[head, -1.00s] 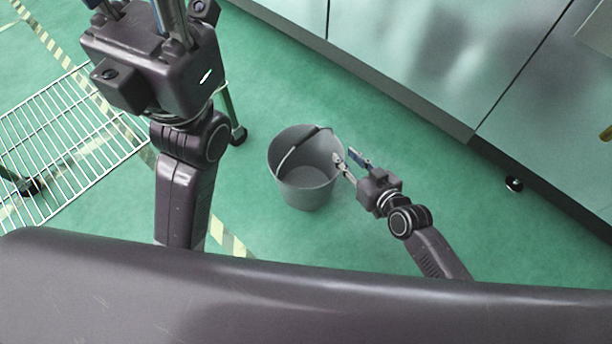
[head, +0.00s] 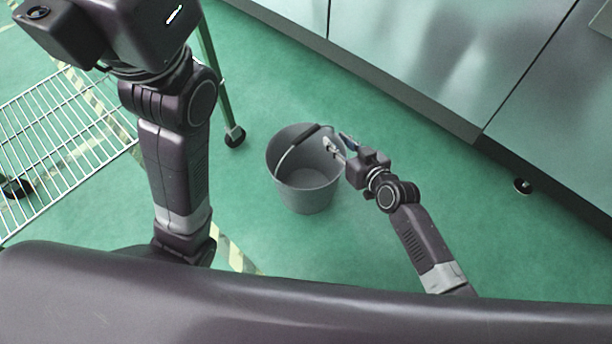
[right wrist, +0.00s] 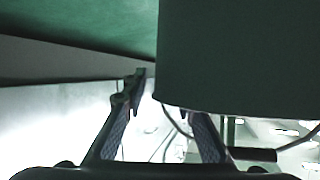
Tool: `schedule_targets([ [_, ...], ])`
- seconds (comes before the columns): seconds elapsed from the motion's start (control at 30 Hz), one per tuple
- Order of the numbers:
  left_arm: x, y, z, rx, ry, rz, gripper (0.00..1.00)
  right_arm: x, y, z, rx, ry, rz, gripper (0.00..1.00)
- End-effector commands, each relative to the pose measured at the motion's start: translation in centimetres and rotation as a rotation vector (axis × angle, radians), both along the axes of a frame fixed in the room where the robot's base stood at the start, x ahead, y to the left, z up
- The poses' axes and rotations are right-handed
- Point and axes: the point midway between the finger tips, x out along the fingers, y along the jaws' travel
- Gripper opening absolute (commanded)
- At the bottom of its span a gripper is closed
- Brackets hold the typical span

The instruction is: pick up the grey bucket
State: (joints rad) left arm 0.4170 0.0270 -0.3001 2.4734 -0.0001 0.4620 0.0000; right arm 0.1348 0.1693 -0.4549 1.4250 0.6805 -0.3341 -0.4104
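The grey bucket (head: 303,200) stands upright on the green floor in the head view, its dark-gripped handle (head: 290,150) lying over to the rim. My right gripper (head: 337,141) is at the bucket's right rim, fingers apart, one finger over the inside and the other outside. In the right wrist view the bucket's dark wall (right wrist: 240,60) fills the upper right. The open fingers (right wrist: 165,98) show below, and the right finger's tip is hidden behind the wall. Contact with the wall cannot be told. My left arm rises at the left; its fingers are out of the picture.
A wire rack (head: 60,125) on castors stands at the left. Pale cabinets (head: 420,60) run along the upper right, with a small castor or foot (head: 522,186) near them. The green floor around the bucket is clear.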

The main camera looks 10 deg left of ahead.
Motion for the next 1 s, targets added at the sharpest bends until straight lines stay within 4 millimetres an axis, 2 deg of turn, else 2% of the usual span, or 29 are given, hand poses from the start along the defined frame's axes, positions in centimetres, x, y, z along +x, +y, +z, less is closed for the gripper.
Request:
schedule_targets([
  [0.13, 0.01, 0.0, 0.04, 0.0, 0.0, 0.0, 0.4, -0.01, -0.02, 0.05, 0.0, 0.0, 0.0, 0.24],
  [0.37, -0.01, 0.0, 0.04, 0.0, 0.0, 0.0, 0.4, -0.03, -0.03, 0.04, 0.0, 0.0, 0.0, 0.0],
  [1.0, -0.03, 0.0, 0.06, 0.0, -0.001, -0.001, 0.4, 0.04, -0.06, 0.19, 0.0, -0.002, -0.001, 0.0],
])
